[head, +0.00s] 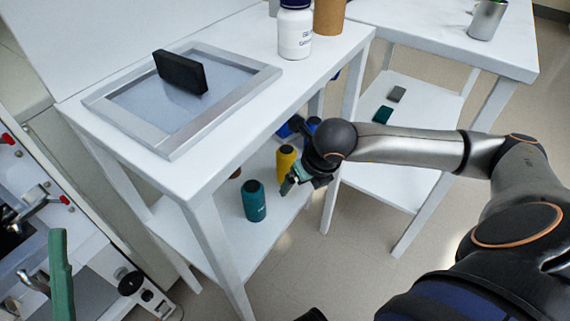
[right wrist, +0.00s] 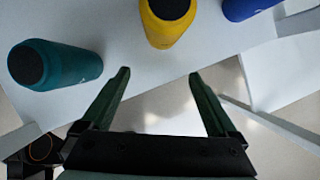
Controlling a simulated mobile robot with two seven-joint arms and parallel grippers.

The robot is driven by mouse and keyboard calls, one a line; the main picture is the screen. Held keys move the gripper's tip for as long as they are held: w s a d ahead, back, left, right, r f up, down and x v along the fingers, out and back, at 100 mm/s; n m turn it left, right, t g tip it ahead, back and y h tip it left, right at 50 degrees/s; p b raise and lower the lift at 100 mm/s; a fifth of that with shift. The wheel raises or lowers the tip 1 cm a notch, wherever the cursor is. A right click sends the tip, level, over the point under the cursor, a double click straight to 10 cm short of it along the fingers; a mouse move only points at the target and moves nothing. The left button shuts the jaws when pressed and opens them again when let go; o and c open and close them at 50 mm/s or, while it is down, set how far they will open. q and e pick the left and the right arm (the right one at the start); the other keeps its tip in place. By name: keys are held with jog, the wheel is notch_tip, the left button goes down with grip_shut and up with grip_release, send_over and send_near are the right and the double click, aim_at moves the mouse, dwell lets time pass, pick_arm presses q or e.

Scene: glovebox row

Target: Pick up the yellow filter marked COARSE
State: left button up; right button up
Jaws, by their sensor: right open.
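The yellow filter (head: 285,160) is a dark-topped cylinder on the lower shelf of the near table. In the right wrist view the yellow filter (right wrist: 168,24) is at the top centre, beyond my fingertips. Its marking is not readable. My right gripper (head: 290,186) is beside it in the head view, partly hiding its lower part. In the right wrist view my right gripper (right wrist: 159,75) is open and empty, its green fingers apart and not touching the filter.
A teal cylinder (head: 254,203) stands left of the yellow filter; a blue one (right wrist: 247,8) is on its other side. The white tabletop (head: 215,180) overhangs the shelf, with a framed panel (head: 172,141), black block (head: 180,72) and white bottle (head: 295,32) on it.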

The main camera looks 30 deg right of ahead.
aim_at(286, 165)
jog(key=shift+w, duration=1.1)
jog(key=w, duration=0.2)
jog(key=w+b, duration=0.1)
jog(key=w, duration=0.1)
jog(key=shift+w+d, duration=0.2)
jog(key=shift+w, duration=0.1)
jog(key=shift+w+f+b, duration=0.1)
jog(key=shift+f+b, duration=0.35)
jog(key=shift+f, duration=0.15)
grip_shut()
